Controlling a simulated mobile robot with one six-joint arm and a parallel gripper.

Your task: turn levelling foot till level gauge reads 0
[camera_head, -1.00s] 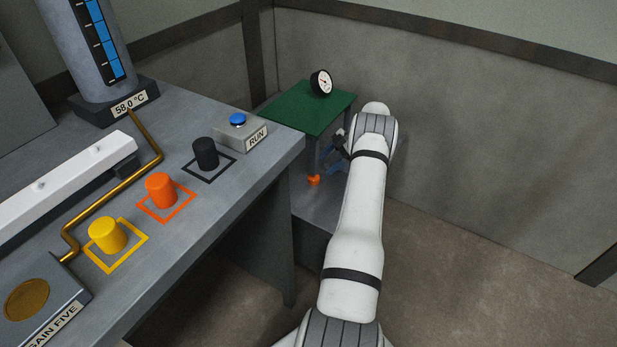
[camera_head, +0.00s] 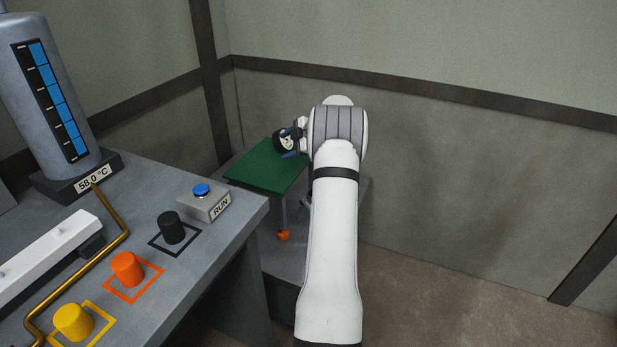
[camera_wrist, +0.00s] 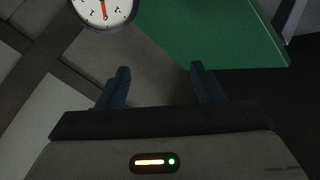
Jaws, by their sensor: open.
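The level gauge (camera_head: 283,141), a round white dial with a black rim, stands on the green table (camera_head: 262,170). My gripper partly covers it in the head view. In the wrist view the gauge (camera_wrist: 104,14) is cut by the top edge, and its red needle lies nearly vertical in the picture. I cannot read its value surely. The orange levelling foot (camera_head: 283,236) is low under the table's near corner. My gripper (camera_wrist: 160,70) is open, with nothing between its fingers. It is up at gauge height, well above the foot.
A grey bench on the left bears the RUN box (camera_head: 205,203) with a blue button, black (camera_head: 171,228), orange (camera_head: 127,268) and yellow (camera_head: 74,321) knobs, and a brass pipe (camera_head: 118,222). Walls close in behind the green table. Floor at right is clear.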

